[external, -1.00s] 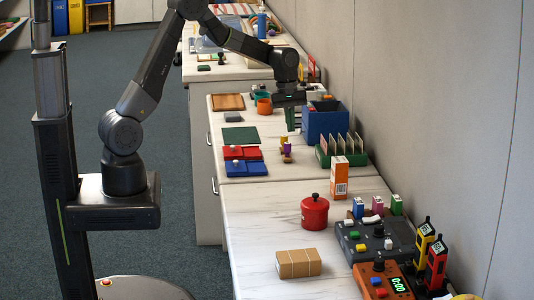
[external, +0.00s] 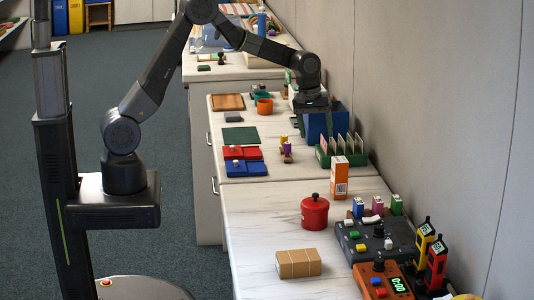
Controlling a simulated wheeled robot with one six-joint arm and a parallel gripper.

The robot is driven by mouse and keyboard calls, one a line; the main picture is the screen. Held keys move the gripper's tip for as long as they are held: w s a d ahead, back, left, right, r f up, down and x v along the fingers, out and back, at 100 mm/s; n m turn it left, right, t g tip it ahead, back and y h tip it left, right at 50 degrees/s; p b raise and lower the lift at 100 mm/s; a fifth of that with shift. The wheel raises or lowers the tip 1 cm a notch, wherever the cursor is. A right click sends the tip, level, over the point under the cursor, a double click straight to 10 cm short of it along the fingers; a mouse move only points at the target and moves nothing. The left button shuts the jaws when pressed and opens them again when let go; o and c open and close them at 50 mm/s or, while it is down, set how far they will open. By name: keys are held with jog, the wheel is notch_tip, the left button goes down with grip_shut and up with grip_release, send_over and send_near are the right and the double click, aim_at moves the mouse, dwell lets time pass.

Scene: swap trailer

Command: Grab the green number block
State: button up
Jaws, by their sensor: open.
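My gripper (external: 311,106) points down at the blue bin (external: 319,127) on the middle counter. It is open, and its fingertips are small, dark and partly lost against the bin. I cannot tell whether anything is between them. A small green block with a pale top (external: 397,205) stands upright at the right of the near counter, well apart from my gripper. Any number on it is too small to read. A pink block (external: 378,204) and a blue block (external: 358,208) stand in a row to its left. The inside of the blue bin is mostly hidden.
A green rack with upright cards (external: 340,151) stands just in front of the bin, by the wall. An orange-white box (external: 339,178), a red pot (external: 315,212) and a dark control box (external: 375,240) stand nearer.

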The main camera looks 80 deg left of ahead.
jog(key=w+d+r+m+t, duration=0.1)
jog(key=w+d+m, duration=0.25)
jog(key=d, duration=0.45)
jog(key=w+d+r+m+t, duration=0.1)
jog(key=w+d+m, duration=0.25)
jog(key=d, duration=0.45)
jog(key=m+t, duration=0.2)
jog(key=m, duration=0.7)
send_near(395, 198)
jog(key=shift+n+h, duration=0.3)
jog(key=x, duration=0.2)
jog(key=p+x, duration=0.1)
jog(key=x, duration=0.2)
jog(key=shift+w+a+f, duration=0.1)
jog(key=shift+w, duration=0.35)
jog(key=shift+s+p+x, duration=0.15)
jog(key=shift+p+x, duration=0.2)
jog(key=shift+x, duration=1)
jog(key=shift+s+p+x, duration=0.15)
jog(key=shift+p+x, duration=0.2)
jog(key=shift+x, duration=0.95)
jog(key=shift+f, duration=0.15)
jog(key=c, duration=1)
